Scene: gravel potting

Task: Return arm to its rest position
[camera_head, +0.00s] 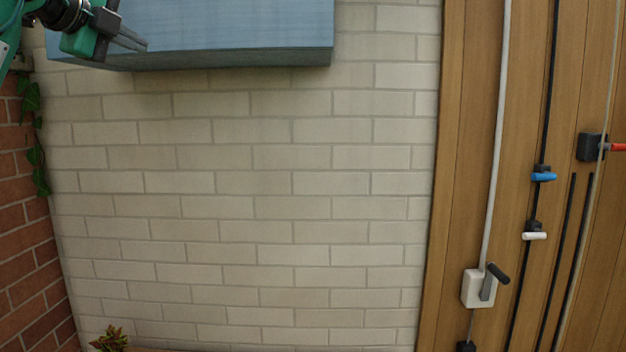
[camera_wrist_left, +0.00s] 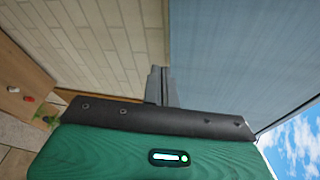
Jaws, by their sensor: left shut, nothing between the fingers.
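My left arm comes in at the top left of the head view. Its gripper (camera_head: 143,46) is shut and empty, with its fingers pointing right in front of a blue-grey box-like fixture (camera_head: 240,35) on the wall. In the left wrist view the shut fingers (camera_wrist_left: 161,75) show as one narrow grey bar beyond the dark plate and green wrist body. The blue-grey surface (camera_wrist_left: 235,60) fills the right of that view. I cannot tell whether the fingers touch it. My right gripper is not in view.
A pale brick wall (camera_head: 240,200) fills the middle. A red brick wall (camera_head: 25,240) with ivy (camera_head: 36,150) stands at the left. A wooden panel (camera_head: 470,130) at the right carries pipes, a white switch box (camera_head: 476,290) and coloured handles. A small plant (camera_head: 110,340) shows at the bottom left.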

